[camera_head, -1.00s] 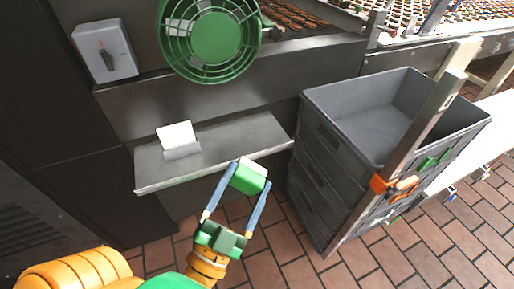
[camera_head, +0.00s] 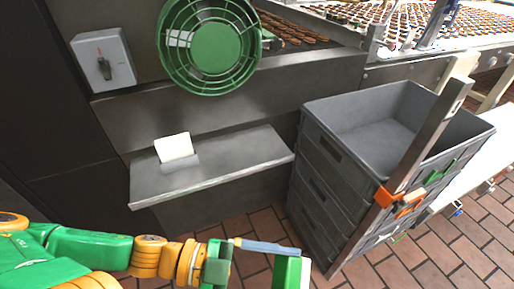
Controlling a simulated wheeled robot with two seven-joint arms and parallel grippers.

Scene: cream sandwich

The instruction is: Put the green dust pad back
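My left gripper (camera_head: 268,266) is low in the head view, its arm coming in from the left and its fingers pointing right. It is shut on the green dust pad (camera_head: 287,273), a green block with a white face on its right side. One blue finger shows along the pad's top; the other finger and the pad's lower part are cut off by the bottom edge. The pad is in front of and below the metal shelf (camera_head: 233,160), apart from it. A white pad (camera_head: 174,147) stands tilted in a small grey holder (camera_head: 181,163) on the shelf's left part. My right gripper is out of view.
Stacked grey crates (camera_head: 318,160) stand right of the shelf, with a metal post (camera_head: 425,142) in front. A green fan (camera_head: 210,45) and a switch box (camera_head: 103,60) are above the shelf. The shelf's middle and right are clear.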

